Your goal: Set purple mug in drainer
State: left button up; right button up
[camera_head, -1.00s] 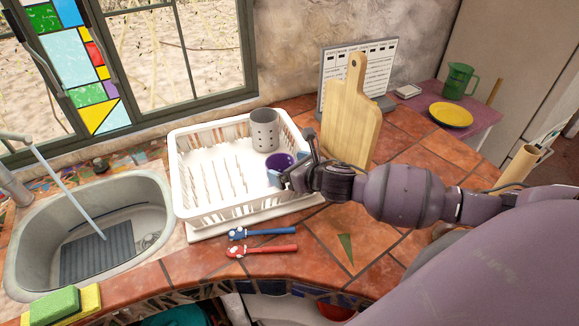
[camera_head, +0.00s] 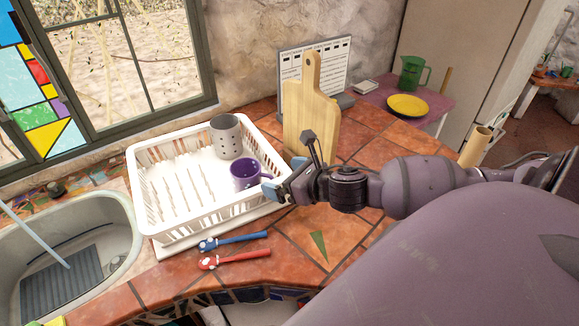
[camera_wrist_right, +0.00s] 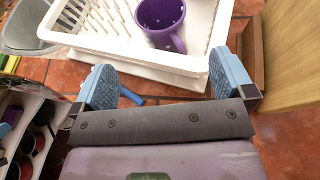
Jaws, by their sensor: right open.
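My right gripper (camera_head: 277,190) is at the drainer's right edge, open and empty, apart from the mug. In the right wrist view its two blue fingertips (camera_wrist_right: 163,82) are spread wide, with the mug beyond them. My left gripper is not in view.
A grey perforated cutlery holder (camera_head: 226,137) stands in the drainer behind the mug. A wooden cutting board (camera_head: 311,112) stands upright close behind my right gripper. A blue utensil (camera_head: 233,241) and a red one (camera_head: 235,258) lie in front. The sink (camera_head: 95,225) is at left.

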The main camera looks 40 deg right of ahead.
jog(key=shift+s+d+r, duration=0.1)
jog(key=shift+s+r, duration=0.15)
jog(key=shift+s, duration=0.35)
dwell(0.3)
